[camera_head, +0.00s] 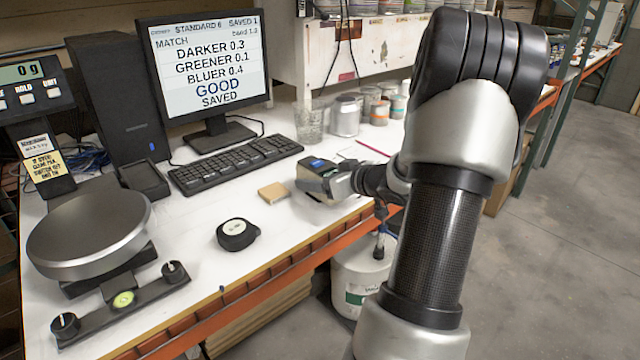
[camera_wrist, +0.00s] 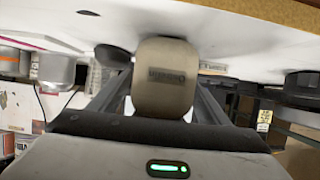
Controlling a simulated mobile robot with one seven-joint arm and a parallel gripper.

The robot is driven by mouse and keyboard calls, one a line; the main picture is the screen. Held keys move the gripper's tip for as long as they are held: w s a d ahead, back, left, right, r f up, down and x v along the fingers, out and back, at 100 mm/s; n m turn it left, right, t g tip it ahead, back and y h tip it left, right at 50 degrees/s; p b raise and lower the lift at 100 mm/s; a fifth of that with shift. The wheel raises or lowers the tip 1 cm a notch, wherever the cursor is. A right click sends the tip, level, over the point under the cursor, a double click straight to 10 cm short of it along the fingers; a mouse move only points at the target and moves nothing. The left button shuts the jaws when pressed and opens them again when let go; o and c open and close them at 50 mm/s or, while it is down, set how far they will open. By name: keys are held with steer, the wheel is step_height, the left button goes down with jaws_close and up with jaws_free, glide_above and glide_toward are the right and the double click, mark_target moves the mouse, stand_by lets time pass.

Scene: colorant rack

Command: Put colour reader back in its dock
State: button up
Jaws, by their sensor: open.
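The colour reader (camera_head: 318,174), a grey boxy device with a small blue screen, rests on the white bench right of the tan block. My gripper (camera_head: 345,182) is down at bench height at its right end. In the wrist view, the reader's pale rounded end (camera_wrist: 163,80) with a dark label lies between my two dark fingers, which are open on either side of it. I cannot tell whether either finger touches it. A low black cradle (camera_head: 145,178), which looks like the dock, stands left of the keyboard, in front of the computer tower. It appears empty.
The keyboard (camera_head: 235,160) and monitor (camera_head: 205,68) stand behind. A round scale pan (camera_head: 90,232) is at left. A glass (camera_head: 308,124) and cans (camera_head: 346,115) are at the back.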

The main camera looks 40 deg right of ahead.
steer(key=c, duration=1.6)
steer(key=shift+r, duration=0.2)
jaws_close()
